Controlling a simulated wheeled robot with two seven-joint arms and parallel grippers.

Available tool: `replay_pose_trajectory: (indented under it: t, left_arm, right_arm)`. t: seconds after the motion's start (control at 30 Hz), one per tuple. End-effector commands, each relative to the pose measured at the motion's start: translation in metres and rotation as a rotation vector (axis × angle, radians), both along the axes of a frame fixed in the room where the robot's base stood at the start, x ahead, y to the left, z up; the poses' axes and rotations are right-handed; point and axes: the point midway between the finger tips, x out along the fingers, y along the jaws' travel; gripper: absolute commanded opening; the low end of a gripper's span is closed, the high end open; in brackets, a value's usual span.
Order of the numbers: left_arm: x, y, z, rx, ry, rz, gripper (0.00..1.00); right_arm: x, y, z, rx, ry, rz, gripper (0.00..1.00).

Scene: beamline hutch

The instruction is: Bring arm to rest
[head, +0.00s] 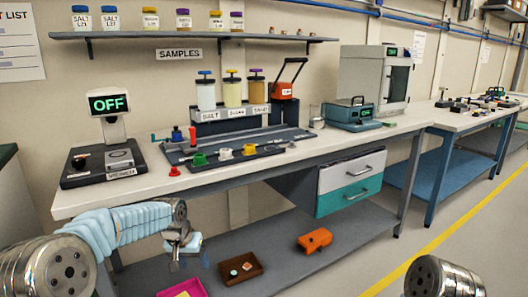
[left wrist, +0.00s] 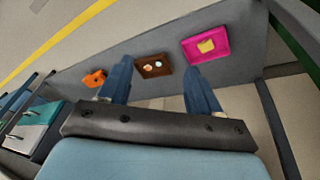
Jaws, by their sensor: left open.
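My left gripper (head: 188,262) hangs in front of the workbench, below the front edge of its top. My left arm reaches it from the left with a pale blue sleeve. In the left wrist view its two blue fingers (left wrist: 158,66) are spread wide with nothing between them. The wrist camera looks down on the lower shelf. My right gripper is out of view; only a metal joint of my own shows at the bottom right in the head view.
The workbench top (head: 225,180) holds a display reading OFF (head: 109,103), a jar rack and a teal device (head: 352,113). On the lower shelf are an orange object (head: 314,240), a brown tray (head: 258,274) and a magenta tray (head: 200,292). The floor at right is clear.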

Motion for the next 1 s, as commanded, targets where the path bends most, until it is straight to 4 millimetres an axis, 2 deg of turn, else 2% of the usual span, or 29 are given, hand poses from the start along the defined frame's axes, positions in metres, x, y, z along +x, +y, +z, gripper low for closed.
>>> replay_pose_trajectory:
  t: [0.03,0.1,0.17,0.2,0.27,0.3,0.43,0.5,0.6,0.7,0.8,1.0]
  left_arm:
    - [-0.011,-0.01,-0.039,-0.024,0.03,-0.008,0.63]
    - [-0.029,-0.024,-0.088,-0.061,0.054,-0.01,0.63]
    - [-0.05,-0.034,-0.128,-0.093,0.076,-0.006,0.63]
    - [-0.066,-0.042,-0.153,-0.115,0.091,0.0,0.63]
    - [-0.094,-0.053,-0.188,-0.148,0.114,0.012,0.63]
    - [-0.116,-0.059,-0.209,-0.168,0.131,0.025,0.63]
    - [-0.192,-0.078,-0.263,-0.225,0.183,0.076,0.63]
    - [-0.231,-0.085,-0.279,-0.245,0.205,0.107,0.63]
    - [-0.277,-0.091,-0.292,-0.262,0.23,0.145,0.63]
    - [-0.305,-0.094,-0.295,-0.269,0.245,0.168,0.63]
    - [-0.317,-0.095,-0.296,-0.272,0.248,0.18,0.63]
    - [-0.319,-0.095,-0.296,-0.272,0.248,0.182,0.63]
  right_arm:
    - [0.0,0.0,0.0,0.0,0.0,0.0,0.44]
    - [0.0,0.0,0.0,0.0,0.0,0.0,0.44]
    - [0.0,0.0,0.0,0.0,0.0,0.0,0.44]
    - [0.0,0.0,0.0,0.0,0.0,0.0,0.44]
    - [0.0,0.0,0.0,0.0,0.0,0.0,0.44]
    - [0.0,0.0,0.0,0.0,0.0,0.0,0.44]
    - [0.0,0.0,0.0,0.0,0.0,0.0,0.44]
    - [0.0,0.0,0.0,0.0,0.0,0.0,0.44]
    - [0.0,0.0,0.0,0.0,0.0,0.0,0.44]
    - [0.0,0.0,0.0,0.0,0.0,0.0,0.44]
    - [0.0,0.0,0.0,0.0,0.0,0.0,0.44]
    - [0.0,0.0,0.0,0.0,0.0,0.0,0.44]
